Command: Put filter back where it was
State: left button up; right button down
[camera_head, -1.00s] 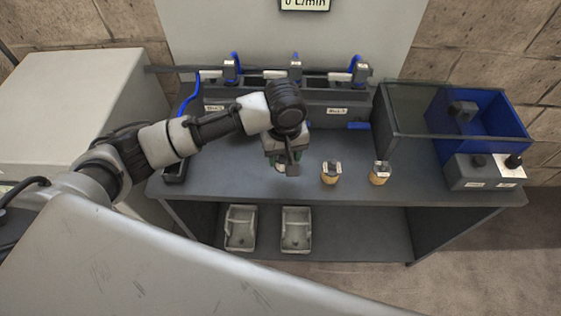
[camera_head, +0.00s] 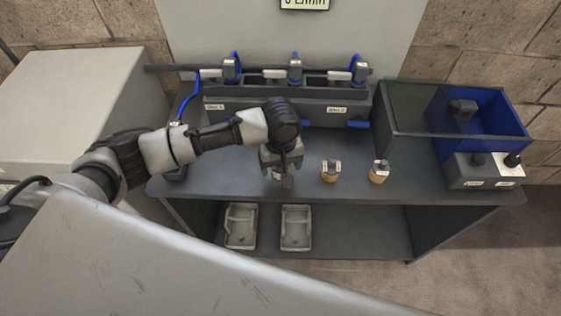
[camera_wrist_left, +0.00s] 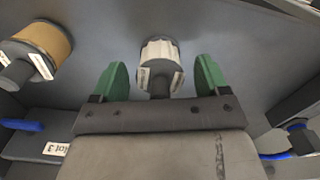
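My left gripper (camera_head: 282,168) is over the bench, left of two tan filters. In the left wrist view its two green fingertips (camera_wrist_left: 161,78) are spread apart. A white ribbed filter (camera_wrist_left: 158,52) with a dark stem and small labels shows between them, with a visible gap on each side. One tan filter (camera_head: 331,176) and another tan filter (camera_head: 379,176) stand on the bench, each with a pale label on top. A tan filter also shows at the upper left of the wrist view (camera_wrist_left: 42,42). The housing (camera_head: 290,108) with labelled slots is at the back. My right gripper is out of view.
Two grey trays (camera_head: 240,228) are on the lower shelf.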

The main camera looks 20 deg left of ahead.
pick_arm(q)
notch_tip(320, 180, up, 12)
jog(key=shift+r, duration=0.15)
dwell(0.6)
dwell(0.3)
